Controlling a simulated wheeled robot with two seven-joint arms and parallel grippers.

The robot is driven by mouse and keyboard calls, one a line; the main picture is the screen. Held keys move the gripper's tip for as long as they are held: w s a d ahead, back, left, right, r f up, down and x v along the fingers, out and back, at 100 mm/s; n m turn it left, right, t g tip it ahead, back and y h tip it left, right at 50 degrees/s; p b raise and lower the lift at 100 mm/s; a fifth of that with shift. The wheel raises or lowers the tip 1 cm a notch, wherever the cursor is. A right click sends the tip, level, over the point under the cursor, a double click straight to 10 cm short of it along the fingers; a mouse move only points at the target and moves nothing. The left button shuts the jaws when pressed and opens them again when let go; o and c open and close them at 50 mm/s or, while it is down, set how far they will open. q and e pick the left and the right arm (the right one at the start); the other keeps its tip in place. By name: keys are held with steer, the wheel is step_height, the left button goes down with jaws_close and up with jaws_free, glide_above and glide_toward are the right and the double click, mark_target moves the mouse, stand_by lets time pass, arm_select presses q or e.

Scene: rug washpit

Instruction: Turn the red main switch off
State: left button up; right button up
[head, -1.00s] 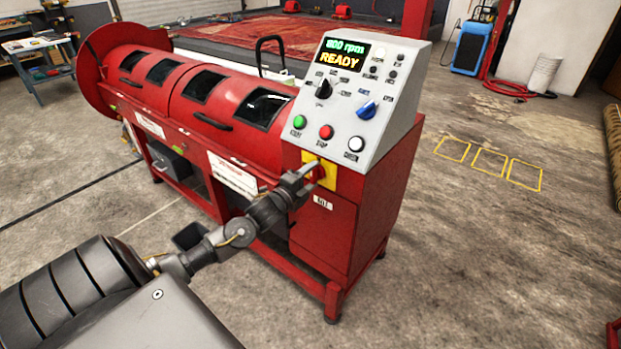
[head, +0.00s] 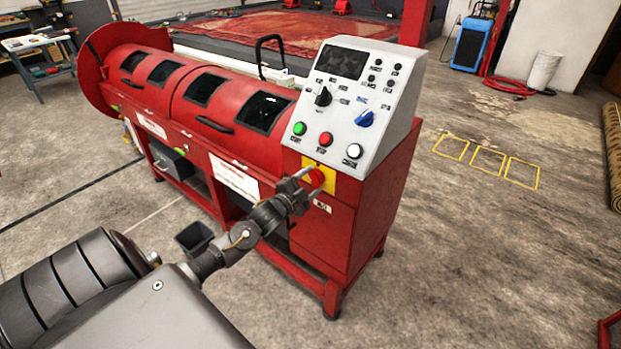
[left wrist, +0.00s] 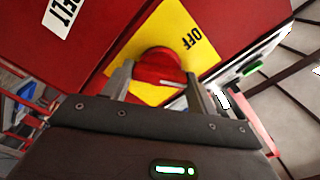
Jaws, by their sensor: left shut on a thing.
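The red main switch (head: 317,178) is a round knob on a yellow plate (left wrist: 180,22) at the front of the red machine, below its control panel. My left gripper (head: 308,181) is at the switch, shut on it. In the left wrist view the red knob (left wrist: 158,66) sits between the two fingers, with a pale mark on its near side. The word OFF (left wrist: 182,42) is printed on the plate beside the knob. The display (head: 343,61) on the panel is dark. My right gripper is not in view.
Green (head: 300,128), red (head: 326,139) and white (head: 354,151) buttons sit just above the switch. A black knob (head: 323,96) and a blue knob (head: 365,118) are higher up. The floor right of the machine is clear around yellow marked squares (head: 487,160).

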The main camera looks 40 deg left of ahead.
arm_select(q)
steer(key=shift+r+n+p, duration=0.1)
steer(key=shift+n+p, duration=0.45)
steer(key=shift+n, duration=0.85)
steer(key=n+p, duration=0.3)
steer(key=n, duration=0.2)
steer(key=shift+n+p, duration=0.8)
steer(key=shift+n, duration=0.9)
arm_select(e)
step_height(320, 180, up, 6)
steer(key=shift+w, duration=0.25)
arm_select(q)
steer(key=shift+f, duration=0.2)
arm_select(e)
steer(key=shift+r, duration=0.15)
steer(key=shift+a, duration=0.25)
arm_select(q)
steer(key=o, duration=1)
steer(key=shift+s, duration=0.1)
